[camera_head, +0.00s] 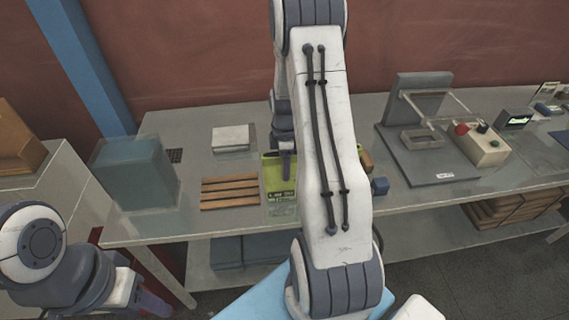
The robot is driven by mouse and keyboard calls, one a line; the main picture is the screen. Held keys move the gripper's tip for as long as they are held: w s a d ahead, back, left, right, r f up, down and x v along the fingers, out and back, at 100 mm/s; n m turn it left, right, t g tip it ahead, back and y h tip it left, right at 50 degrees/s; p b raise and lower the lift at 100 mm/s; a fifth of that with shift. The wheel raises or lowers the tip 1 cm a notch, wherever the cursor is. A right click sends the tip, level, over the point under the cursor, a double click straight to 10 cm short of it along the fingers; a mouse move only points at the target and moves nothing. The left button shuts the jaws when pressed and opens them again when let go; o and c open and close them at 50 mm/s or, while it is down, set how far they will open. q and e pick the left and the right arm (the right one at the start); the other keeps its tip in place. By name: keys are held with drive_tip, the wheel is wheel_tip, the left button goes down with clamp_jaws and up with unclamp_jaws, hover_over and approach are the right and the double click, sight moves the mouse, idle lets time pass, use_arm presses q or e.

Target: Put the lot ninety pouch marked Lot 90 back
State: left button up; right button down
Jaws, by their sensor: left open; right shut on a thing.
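A pouch (271,186) with a yellow-green upper part and a clearer, printed lower part hangs or stands upright at the middle of the table; its print is too small to read. My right gripper (286,166) points down at the pouch's top and is shut on it. My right arm covers the pouch's right side, and I cannot tell whether its bottom touches the table. My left gripper (150,302) is at the lower left, in front of the table and away from everything on it; it is open and empty, its fingers partly cut off by the frame.
A slatted wooden rack (229,191) lies just left of the pouch. A translucent blue-grey bin (136,172) stands at the table's left end, and a pale flat box (230,138) lies behind the rack. A grey machine (428,150) with a control box (481,146) stands right of my arm.

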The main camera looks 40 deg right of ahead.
drive_tip(key=shift+f, duration=0.2)
unclamp_jaws()
drive_tip(key=shift+r, duration=0.1)
